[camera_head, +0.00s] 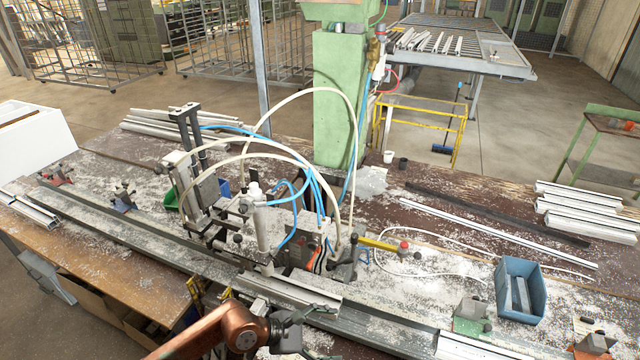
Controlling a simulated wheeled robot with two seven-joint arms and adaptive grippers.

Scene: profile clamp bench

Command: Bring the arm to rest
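One copper-coloured arm of mine (205,335) comes in from the lower left at the bottom edge. Its dark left gripper (290,330) is low in the picture, just in front of the clamp bench's near rail and a short pale profile piece (288,291). Its fingers are small and partly cut off, so I cannot tell whether they are open or shut, or whether they touch anything. I see nothing clearly held. My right gripper is not in view.
The clamp machine (258,225) with hoses stands mid-bench behind the gripper. A blue bin (520,290) and a green-based clamp (471,318) are at the right. White profiles (585,210) lie at the far right. A green column (340,95) rises behind.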

